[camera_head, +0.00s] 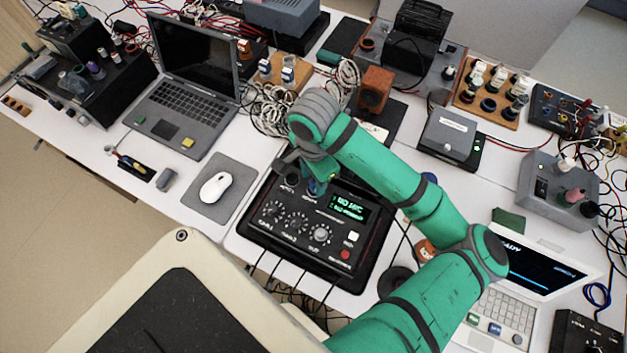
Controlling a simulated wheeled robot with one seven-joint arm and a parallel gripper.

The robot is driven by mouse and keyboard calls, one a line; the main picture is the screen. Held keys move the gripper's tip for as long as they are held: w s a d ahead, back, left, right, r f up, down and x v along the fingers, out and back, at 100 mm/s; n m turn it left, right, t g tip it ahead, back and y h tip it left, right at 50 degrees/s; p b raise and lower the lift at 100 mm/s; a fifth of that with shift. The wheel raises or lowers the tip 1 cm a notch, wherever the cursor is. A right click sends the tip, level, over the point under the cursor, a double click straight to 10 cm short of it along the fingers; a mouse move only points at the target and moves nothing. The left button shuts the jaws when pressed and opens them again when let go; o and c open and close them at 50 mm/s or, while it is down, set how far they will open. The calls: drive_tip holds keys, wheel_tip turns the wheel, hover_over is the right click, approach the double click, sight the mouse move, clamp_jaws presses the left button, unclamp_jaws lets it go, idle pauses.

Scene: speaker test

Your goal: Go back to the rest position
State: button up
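My green arm reaches in from the bottom right and bends over the middle of the table. My gripper (318,187) points down at the back edge of a black control box (290,243) with knobs, a lit green display and a red button. The wrist hides most of the gripper, so its fingers are hard to make out. I cannot tell whether it touches the box or holds anything.
A grey laptop (190,105) and a white mouse (215,187) on a grey pad lie to the left. A small brown wooden box (376,88) and coiled cables stand behind the wrist. A white laptop (505,310) is at the right. Devices crowd the back.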

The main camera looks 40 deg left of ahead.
wheel_tip(320, 180, up, 8)
drive_tip(key=shift+r, duration=0.15)
idle(0.5)
